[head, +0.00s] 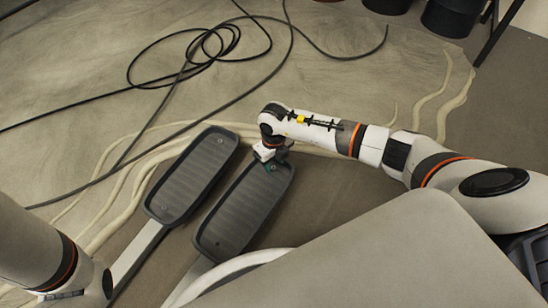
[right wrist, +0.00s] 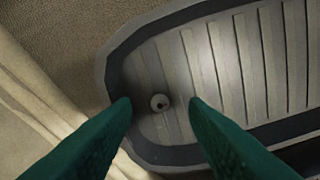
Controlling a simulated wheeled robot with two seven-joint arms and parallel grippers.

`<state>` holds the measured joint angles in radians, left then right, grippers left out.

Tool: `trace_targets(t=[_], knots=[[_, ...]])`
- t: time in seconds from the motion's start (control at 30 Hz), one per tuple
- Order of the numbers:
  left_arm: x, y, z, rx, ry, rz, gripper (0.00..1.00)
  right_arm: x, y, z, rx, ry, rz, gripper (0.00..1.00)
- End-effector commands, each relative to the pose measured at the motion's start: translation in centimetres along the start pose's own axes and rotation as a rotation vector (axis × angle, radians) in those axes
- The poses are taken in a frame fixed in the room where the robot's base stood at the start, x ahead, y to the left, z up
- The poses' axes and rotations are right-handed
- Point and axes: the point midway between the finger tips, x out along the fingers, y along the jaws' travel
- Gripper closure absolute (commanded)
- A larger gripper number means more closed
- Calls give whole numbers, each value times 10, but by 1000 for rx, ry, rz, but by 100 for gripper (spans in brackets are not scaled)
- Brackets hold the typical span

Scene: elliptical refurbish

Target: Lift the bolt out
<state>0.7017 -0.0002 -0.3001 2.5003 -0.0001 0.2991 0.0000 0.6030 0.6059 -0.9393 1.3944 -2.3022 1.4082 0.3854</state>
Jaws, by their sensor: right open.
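In the right wrist view a small round grey bolt (right wrist: 159,102) with a dark centre sits in the ribbed floor of a grey pedal (right wrist: 175,65), near its rounded end. My right gripper (right wrist: 160,101) is open, with its green fingers on either side of the bolt in the picture and apart from it. In the head view my right gripper (head: 270,162) is over the far end of the right-hand pedal (head: 238,215); the bolt is hidden there. My left arm is at the lower left, and its gripper fingers are not visible.
A second pedal (head: 192,173) lies left of the first, on a pale arm (head: 136,250). A black cable (head: 205,50) lies coiled on the floor beyond. Pale strands (head: 125,190) run beside the pedals. Dark pots (head: 452,16) stand at the back right.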

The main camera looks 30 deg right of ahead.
Motion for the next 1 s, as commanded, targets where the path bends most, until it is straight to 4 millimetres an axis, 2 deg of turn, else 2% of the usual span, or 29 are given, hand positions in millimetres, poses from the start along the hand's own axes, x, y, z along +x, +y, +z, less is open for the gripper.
trace_targets(t=[0.03,0.1,0.47,0.7,0.73,1.0], knots=[[-7,-2,2,0,0,0,61,9,0,0,1,0,0,60],[-9,-2,3,0,0,0,61,12,0,0,1,0,0,60],[-10,-2,4,0,-1,-1,61,14,0,0,0,0,0,60],[-10,-2,4,0,-1,-1,61,14,0,0,0,0,0,97],[-10,-2,4,0,-1,-1,61,14,0,0,0,0,0,100],[-9,-2,3,-1,-1,-1,61,13,0,0,0,0,0,100]])
